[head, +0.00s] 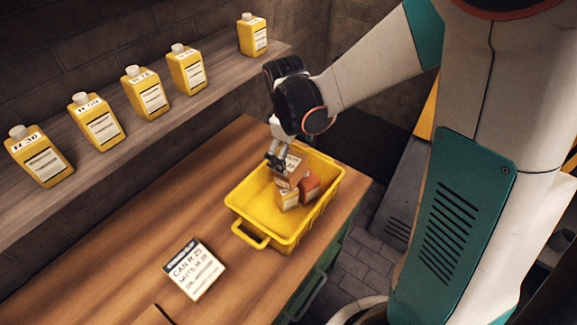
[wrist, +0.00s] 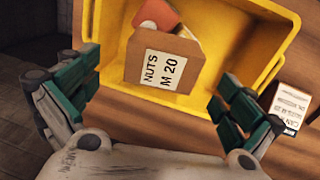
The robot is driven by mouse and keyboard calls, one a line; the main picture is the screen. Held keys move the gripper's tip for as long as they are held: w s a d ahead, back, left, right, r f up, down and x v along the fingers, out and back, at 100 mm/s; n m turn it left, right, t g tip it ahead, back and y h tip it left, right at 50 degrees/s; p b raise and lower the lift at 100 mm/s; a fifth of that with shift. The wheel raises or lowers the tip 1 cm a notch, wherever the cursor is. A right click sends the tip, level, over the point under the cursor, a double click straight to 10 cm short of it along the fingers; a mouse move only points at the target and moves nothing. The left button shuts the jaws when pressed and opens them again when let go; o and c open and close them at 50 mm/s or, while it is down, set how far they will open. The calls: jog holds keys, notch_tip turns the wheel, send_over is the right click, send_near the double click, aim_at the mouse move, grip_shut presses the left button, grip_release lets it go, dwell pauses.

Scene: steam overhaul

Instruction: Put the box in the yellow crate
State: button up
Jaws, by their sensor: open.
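The yellow crate (head: 244,224) stands on the wooden bench; its wall also shows in the wrist view (wrist: 262,45). A brown cardboard box with a white label reading "NUTS M 20" (wrist: 162,64) is at the crate; in the head view this box (head: 291,172) appears tilted above other items inside. My gripper (head: 277,160) is just above this box. In the wrist view my gripper (wrist: 155,100) has its fingers spread wide on either side of the box, apart from it. A reddish-brown item (head: 309,187) and a yellowish labelled item (head: 287,196) lie in the crate beneath or beside the box.
A white label card or flat box (head: 194,269) with "CAN R 25" and "NUTS M 20" text lies on the bench (head: 110,245) left of the crate. Several yellow bottles (head: 150,93) stand on the shelf behind. The bench's left part is mostly clear.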

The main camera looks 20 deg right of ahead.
aim_at(290, 163)
jog(key=f, duration=0.3)
jog(key=f+b, duration=0.1)
jog(key=shift+w+a+f, duration=0.25)
jog(key=shift+d+f, duration=0.1)
jog(key=shift+f, duration=0.25)
jog(key=c, duration=1.5)
